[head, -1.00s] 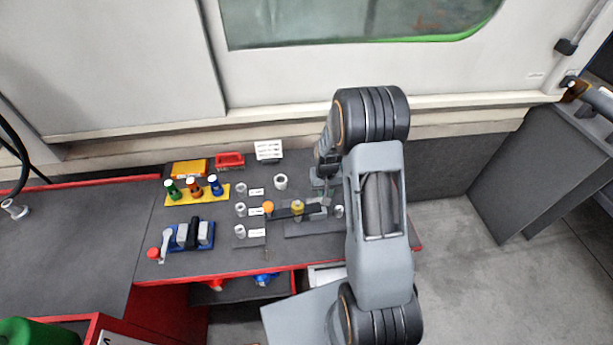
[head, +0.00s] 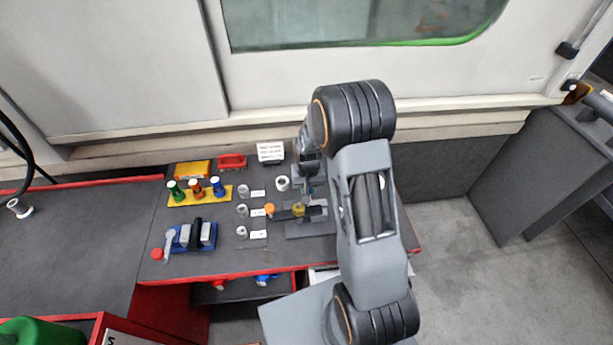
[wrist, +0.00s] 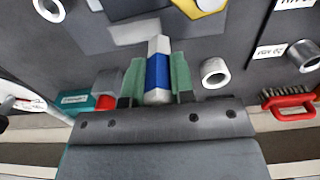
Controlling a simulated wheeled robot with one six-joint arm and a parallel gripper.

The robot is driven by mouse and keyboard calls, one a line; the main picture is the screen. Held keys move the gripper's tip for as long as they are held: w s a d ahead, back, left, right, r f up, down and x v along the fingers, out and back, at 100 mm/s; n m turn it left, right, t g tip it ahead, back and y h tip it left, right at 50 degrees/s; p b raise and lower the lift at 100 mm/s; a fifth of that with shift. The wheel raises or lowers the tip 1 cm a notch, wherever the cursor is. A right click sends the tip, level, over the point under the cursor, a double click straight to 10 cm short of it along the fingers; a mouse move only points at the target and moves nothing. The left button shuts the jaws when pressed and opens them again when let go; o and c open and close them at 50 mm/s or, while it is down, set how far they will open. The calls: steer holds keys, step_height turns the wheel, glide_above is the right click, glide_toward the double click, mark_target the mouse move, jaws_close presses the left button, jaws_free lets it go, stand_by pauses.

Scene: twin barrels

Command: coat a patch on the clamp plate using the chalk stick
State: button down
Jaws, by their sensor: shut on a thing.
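My gripper (wrist: 157,78) is shut on the chalk stick (wrist: 158,72), a white stick with a blue band, held between its green finger pads. The stick's white end points toward a grey plate (wrist: 97,40) with a lighter grey strip; I cannot tell whether it touches. This looks like the clamp plate. In the head view the grey plate (head: 302,231) lies at the right of the bench, with a yellow-topped clamp part (head: 298,209) over it. In that view my gripper (head: 309,186) is above the back of the plate, partly hidden by my arm.
Several pale rings (head: 242,211) with labels stand left of the plate. A yellow rack (head: 205,201) with coloured bottles, a blue tray (head: 183,248) and a red-handled brush (wrist: 290,104) are nearby. The bench's red front edge (head: 220,276) is near; its front middle is mostly clear.

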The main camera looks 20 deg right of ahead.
steer(key=shift+r+p, duration=1.3)
steer(key=shift+r, duration=0.95)
steer(key=shift+f+b, duration=0.25)
steer(key=shift+b, duration=0.75)
